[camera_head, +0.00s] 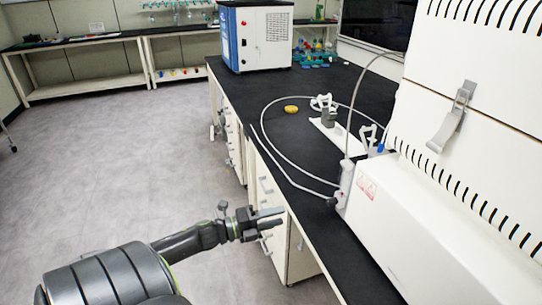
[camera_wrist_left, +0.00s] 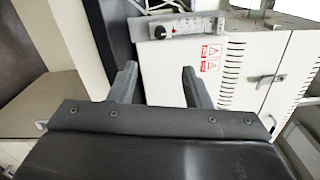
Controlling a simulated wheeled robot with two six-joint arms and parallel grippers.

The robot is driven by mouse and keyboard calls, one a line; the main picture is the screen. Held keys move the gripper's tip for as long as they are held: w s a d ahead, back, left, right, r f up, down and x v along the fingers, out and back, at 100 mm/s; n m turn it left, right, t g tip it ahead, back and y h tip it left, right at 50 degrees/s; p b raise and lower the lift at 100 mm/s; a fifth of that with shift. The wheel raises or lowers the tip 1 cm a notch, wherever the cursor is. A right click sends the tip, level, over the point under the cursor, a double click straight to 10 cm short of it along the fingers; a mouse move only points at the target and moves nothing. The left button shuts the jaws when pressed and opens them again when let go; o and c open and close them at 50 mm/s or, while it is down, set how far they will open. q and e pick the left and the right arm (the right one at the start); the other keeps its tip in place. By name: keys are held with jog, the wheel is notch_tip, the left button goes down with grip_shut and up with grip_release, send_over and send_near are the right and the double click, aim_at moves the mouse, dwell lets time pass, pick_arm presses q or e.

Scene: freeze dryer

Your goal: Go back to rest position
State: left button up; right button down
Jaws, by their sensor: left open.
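My left gripper (camera_head: 268,219) is open and empty. In the head view it is in front of the black bench's drawers, near the bench's front edge, apart from everything around it. In the left wrist view its two fingers (camera_wrist_left: 157,85) are spread with nothing between them, and the white freeze dryer (camera_wrist_left: 245,65) shows behind them. The freeze dryer (camera_head: 440,225) also stands at the right of the head view, with a metal latch on its upper part. My right gripper is in neither view.
The black bench (camera_head: 262,105) carries a tube loop, a yellow object (camera_head: 291,109), a white stand (camera_head: 340,135) and a blue-and-white box machine (camera_head: 258,38). Drawers (camera_head: 268,190) line its front. The grey floor (camera_head: 120,150) at the left is clear. Side tables (camera_head: 85,92) stand at the back.

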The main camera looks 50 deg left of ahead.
pick_arm(q)
jog(key=shift+s+a, duration=0.15)
jog(key=shift+s, duration=0.25)
dwell(0.3)
jog(key=s+a+f+n+g+y, duration=0.1)
jog(key=s+a+f+n+y, duration=0.2)
jog(key=f, duration=0.4)
jog(key=a+f+n+y, duration=0.2)
jog(key=f+n+y, duration=0.1)
jog(key=f+n, duration=0.35)
jog(key=s+f+n+g+y, duration=0.25)
jog(key=s+f, duration=0.25)
jog(key=f, duration=0.4)
jog(key=s+f+n+g+y, duration=0.1)
jog(key=s+f+n+g, duration=0.3)
jog(key=f, duration=0.4)
jog(key=s+d+f+n+g+h, duration=0.1)
jog(key=s+d+f+n+g, duration=0.3)
jog(key=s+d+f, duration=0.4)
jog(key=s+d+f+n+g, duration=0.4)
jog(key=s+d+f, duration=0.5)
jog(key=s, duration=0.8)
jog(key=d+n, duration=0.1)
jog(key=d, duration=0.1)
jog(key=shift+d+f+h, duration=0.3)
jog(key=shift+d+h, duration=0.05)
